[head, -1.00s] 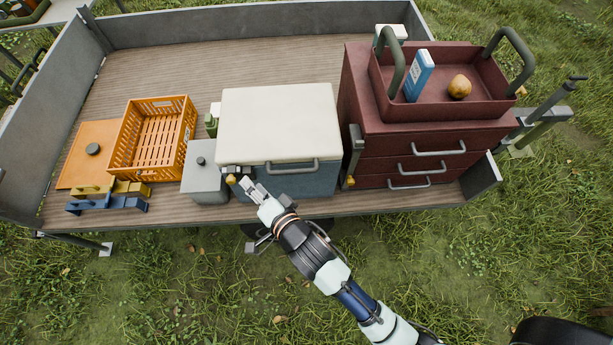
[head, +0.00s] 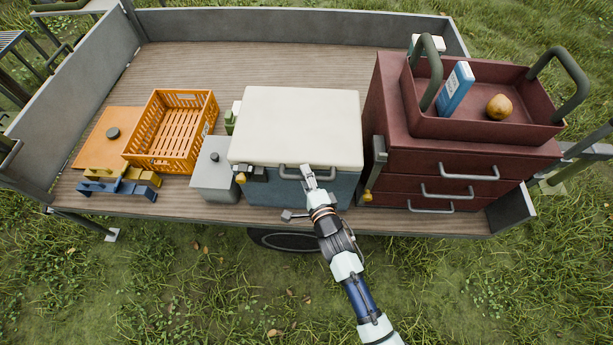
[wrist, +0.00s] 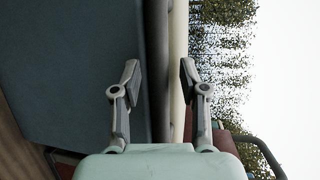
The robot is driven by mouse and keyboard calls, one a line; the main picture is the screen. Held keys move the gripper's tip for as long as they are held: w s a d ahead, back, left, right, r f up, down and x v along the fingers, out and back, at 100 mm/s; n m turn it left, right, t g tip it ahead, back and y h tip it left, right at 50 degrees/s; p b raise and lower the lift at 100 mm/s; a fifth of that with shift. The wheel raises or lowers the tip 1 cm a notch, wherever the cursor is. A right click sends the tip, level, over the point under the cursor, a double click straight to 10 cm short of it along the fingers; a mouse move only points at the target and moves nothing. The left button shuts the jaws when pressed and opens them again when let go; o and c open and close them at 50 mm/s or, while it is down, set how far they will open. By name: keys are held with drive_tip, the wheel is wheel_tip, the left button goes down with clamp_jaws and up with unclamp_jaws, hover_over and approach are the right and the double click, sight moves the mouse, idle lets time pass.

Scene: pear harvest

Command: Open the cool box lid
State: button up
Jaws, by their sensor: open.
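The cool box (head: 262,190) has a blue-grey body and a cream lid (head: 297,124), which lies shut on top. A grey bar handle (head: 290,177) runs along the lid's front edge. My gripper (head: 308,172) is at the right part of this handle in the head view. In the wrist view my gripper (wrist: 160,78) is open, its two fingers on either side of the dark handle bar (wrist: 157,60) and the cream lid edge (wrist: 178,60). The blue-grey box wall (wrist: 75,60) fills the left there. I cannot tell whether the fingers touch the handle.
A dark red drawer cabinet (head: 400,160) with a tray on top stands close on the right. A grey canister (head: 214,175) and an orange crate (head: 205,125) stand on the left. The trailer deck (head: 270,62) behind the box is bare.

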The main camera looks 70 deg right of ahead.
clamp_jaws()
idle(0.4)
